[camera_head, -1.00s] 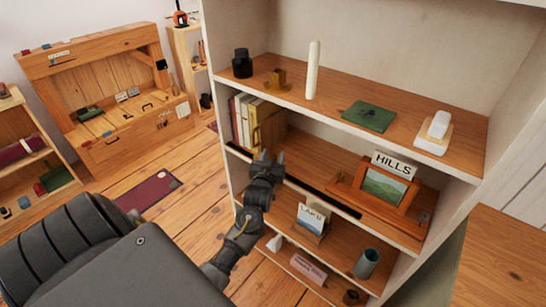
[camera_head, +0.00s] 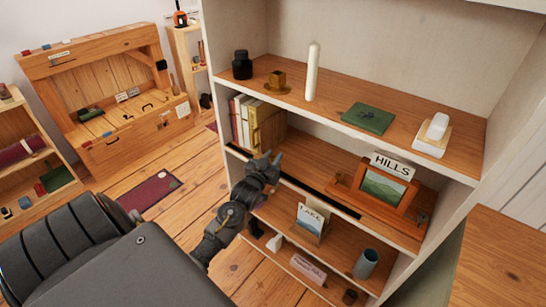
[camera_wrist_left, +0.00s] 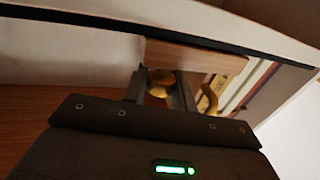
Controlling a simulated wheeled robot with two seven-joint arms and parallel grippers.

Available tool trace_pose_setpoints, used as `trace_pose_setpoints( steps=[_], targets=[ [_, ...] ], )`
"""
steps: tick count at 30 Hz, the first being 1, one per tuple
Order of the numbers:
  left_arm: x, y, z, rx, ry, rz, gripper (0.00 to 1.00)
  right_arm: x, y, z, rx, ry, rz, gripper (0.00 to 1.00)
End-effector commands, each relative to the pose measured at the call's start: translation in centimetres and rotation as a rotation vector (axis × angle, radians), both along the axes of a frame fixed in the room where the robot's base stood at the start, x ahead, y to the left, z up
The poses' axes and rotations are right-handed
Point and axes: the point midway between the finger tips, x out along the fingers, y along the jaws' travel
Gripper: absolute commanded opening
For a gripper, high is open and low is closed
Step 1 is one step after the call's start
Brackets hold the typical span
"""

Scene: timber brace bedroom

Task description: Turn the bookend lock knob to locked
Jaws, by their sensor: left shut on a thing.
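The wooden bookend (camera_head: 270,126) stands beside a row of books (camera_head: 241,118) on the middle shelf. In the left wrist view, the bookend's wooden edge (camera_wrist_left: 195,57) lies just beyond my fingers. My left gripper (camera_head: 267,163) is at the front of that shelf, below and in front of the bookend. In the left wrist view, my left gripper (camera_wrist_left: 160,92) is shut on the round brass lock knob (camera_wrist_left: 160,80), with a finger on each side. The knob is hidden in the head view, and its lock marking cannot be read. My right gripper is not in view.
A HILLS picture frame (camera_head: 385,187) stands on the middle shelf at right. A dark strip (camera_head: 320,199) runs along its front edge. The shelf above holds a candle (camera_head: 312,72), a brass holder (camera_head: 277,82) and a green book (camera_head: 368,118). A LAKE card (camera_head: 310,218) stands below.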

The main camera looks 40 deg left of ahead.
Motion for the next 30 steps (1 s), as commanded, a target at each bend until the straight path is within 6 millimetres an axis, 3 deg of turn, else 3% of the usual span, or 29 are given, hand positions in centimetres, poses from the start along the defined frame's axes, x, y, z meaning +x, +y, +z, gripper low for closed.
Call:
trace_pose_setpoints(
  steps=[16, 30],
  targets=[
    [0.0, 0.2, -0.1, 0.003, 0.003, -0.427, 0.04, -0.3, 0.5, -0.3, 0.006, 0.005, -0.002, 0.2],
    [0.0, 0.0, 0.0, 0.0, 0.0, -0.569, 0.04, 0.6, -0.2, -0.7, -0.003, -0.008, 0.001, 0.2]
  ],
)
